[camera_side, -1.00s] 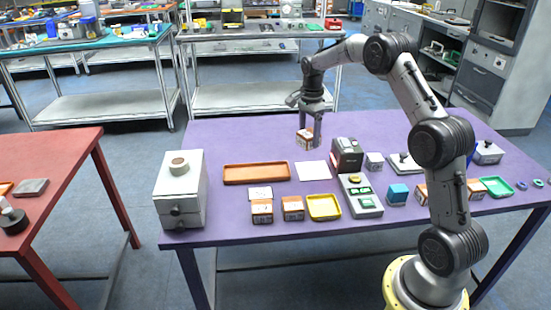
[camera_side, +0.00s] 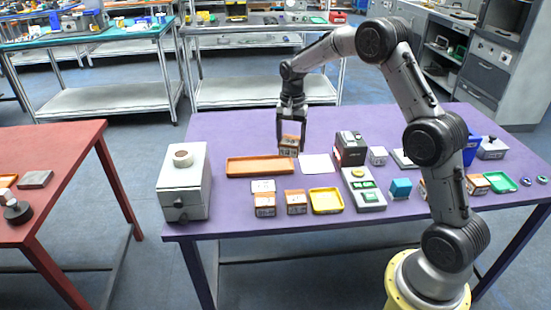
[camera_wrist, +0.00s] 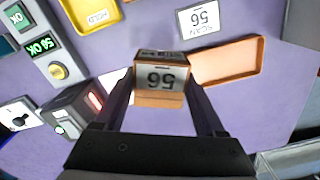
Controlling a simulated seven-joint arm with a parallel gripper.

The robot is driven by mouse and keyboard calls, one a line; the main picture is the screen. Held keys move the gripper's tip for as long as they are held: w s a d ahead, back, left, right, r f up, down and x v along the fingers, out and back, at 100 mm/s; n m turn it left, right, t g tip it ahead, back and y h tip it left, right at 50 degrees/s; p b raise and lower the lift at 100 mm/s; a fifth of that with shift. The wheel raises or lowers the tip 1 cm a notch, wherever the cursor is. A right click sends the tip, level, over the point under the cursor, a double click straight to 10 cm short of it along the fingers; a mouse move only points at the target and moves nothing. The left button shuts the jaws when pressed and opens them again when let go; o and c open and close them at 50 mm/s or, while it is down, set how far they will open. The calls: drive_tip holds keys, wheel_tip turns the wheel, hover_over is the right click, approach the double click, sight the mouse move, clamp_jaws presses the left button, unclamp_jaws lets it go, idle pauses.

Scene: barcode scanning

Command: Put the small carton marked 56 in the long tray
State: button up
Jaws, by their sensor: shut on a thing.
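The small carton (camera_side: 289,142), orange-brown with a white label, is held between the fingers of my gripper (camera_side: 290,148), above the purple table. In the wrist view the carton (camera_wrist: 161,78) shows its label 56, upside down in the picture, with a finger on each side. The long orange tray (camera_side: 245,168) lies on the table; its right end is just below and left of the carton in the side view. In the wrist view the tray (camera_wrist: 228,66) is beyond the carton to the right. The tray looks empty.
A card reading SCAN 56 (camera_wrist: 199,19) lies beside the tray. A dark scanner (camera_side: 350,148) and a panel with green displays (camera_side: 363,190), one reading 56 OK, stand to the right. A yellow tray (camera_side: 326,201), other cartons (camera_side: 265,204) and a grey box (camera_side: 184,190) are near the front edge.

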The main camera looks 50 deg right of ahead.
hover_over(277, 166)
drive_tip(key=f, duration=0.6)
drive_tip(key=shift+s+f, duration=0.2)
drive_tip(key=shift+w+f, duration=0.1)
drive_tip(key=shift+f, duration=0.1)
drive_tip(key=shift+w+f, duration=0.1)
drive_tip(key=shift+f, duration=1.5)
drive_tip(key=shift+f, duration=0.1)
drive_tip(key=o, duration=1.2)
drive_tip(key=shift+f, duration=0.1)
drive_tip(key=shift+o, duration=0.2)
